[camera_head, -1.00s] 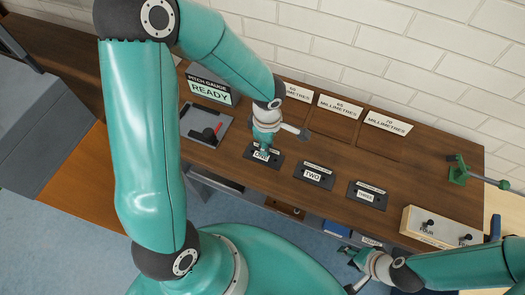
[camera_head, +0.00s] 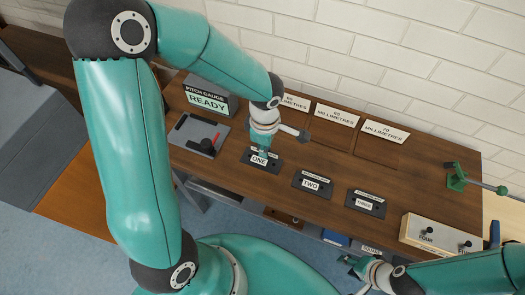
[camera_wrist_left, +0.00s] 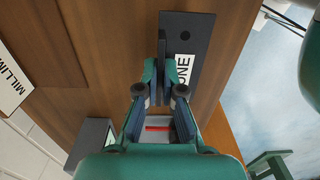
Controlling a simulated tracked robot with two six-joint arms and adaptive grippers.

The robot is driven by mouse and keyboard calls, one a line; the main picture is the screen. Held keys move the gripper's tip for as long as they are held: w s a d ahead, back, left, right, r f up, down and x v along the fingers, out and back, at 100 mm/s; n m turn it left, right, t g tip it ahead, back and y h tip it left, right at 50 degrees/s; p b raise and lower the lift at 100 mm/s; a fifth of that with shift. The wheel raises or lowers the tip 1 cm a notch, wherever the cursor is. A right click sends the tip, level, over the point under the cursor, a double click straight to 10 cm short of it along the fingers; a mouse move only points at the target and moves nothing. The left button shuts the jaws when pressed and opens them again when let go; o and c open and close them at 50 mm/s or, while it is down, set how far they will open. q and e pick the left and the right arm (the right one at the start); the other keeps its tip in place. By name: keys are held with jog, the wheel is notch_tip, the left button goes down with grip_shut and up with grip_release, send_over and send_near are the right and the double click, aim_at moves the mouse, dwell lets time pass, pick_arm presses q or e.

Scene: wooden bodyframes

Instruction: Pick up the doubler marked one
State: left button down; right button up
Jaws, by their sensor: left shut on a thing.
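The doubler marked one (camera_head: 260,161) is a dark flat plate with a white ONE label, at the left of a row on the wooden bench. My left gripper (camera_head: 263,150) points down over it and is shut on its raised upright part. In the left wrist view the plate (camera_wrist_left: 197,32) extends beyond the two fingertips (camera_wrist_left: 161,68), which close on that part. I cannot tell whether the plate touches the bench. My right gripper (camera_head: 352,268) is at the lower right, off the bench's front edge, with its fingers apart and empty.
The doublers marked two (camera_head: 312,184) and three (camera_head: 366,203) lie to the right. A grey tray with a red-handled tool (camera_head: 198,134) and the READY pitch gauge box (camera_head: 208,97) are on the left. A green clamp (camera_head: 456,177) is at far right.

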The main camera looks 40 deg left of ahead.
pick_arm(q)
notch_tip(320, 180, up, 23)
jog(key=p, duration=0.4)
jog(key=shift+f+p, duration=0.15)
jog(key=shift+p, duration=0.25)
jog(key=shift+f, duration=0.1)
